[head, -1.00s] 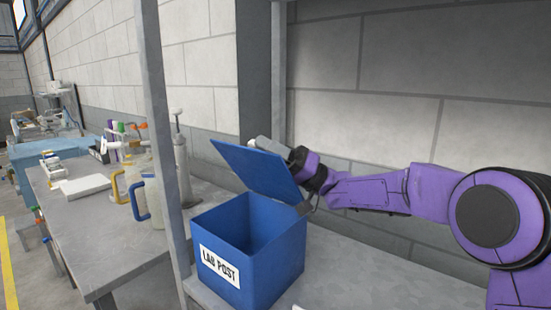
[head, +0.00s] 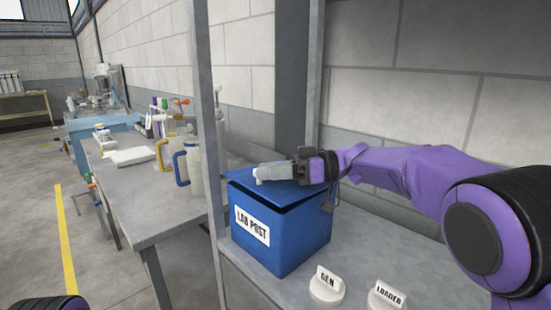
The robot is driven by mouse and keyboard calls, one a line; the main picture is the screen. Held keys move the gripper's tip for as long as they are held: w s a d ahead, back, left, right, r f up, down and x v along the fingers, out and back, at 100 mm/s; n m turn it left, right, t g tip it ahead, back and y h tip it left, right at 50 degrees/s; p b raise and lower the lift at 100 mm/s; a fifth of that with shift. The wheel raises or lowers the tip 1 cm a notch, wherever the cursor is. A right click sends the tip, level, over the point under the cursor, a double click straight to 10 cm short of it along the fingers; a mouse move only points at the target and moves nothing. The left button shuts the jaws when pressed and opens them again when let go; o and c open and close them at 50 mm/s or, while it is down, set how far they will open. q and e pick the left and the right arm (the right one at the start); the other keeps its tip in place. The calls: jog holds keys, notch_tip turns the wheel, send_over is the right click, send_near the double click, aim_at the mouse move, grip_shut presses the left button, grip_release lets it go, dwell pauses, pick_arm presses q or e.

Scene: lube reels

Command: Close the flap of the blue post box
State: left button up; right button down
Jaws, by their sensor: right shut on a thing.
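The blue post box (head: 283,247) with a white "LAB POST" label stands on a grey shelf. Its blue flap (head: 302,193) is nearly down, with a dark gap still showing between it and the box's rim. My right gripper (head: 262,174) lies across the top of the flap, its grey fingers pointing left. The fingers are together, and what is between them is too small to tell. My right arm comes in from the right. My left gripper is not in the picture.
Two white round pieces labelled "GEN" (head: 327,286) and "LOADER" (head: 386,297) sit on the shelf right of the box. A grey post (head: 207,120) stands at left. Beyond it a table (head: 165,210) carries jugs (head: 190,165) and a rack.

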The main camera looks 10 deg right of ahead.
aim_at(317, 188)
jog(key=shift+s+a+f+n+h, duration=0.15)
jog(key=shift+f+n+h, duration=0.25)
jog(key=shift+f, duration=0.5)
jog(key=shift+a+f, duration=0.1)
jog(key=shift+f, duration=0.05)
jog(key=c, duration=0.8)
grip_release()
jog(key=shift+c, duration=0.2)
jog(key=b+v, duration=0.1)
jog(key=v, duration=0.9)
jog(key=shift+d+r, duration=0.2)
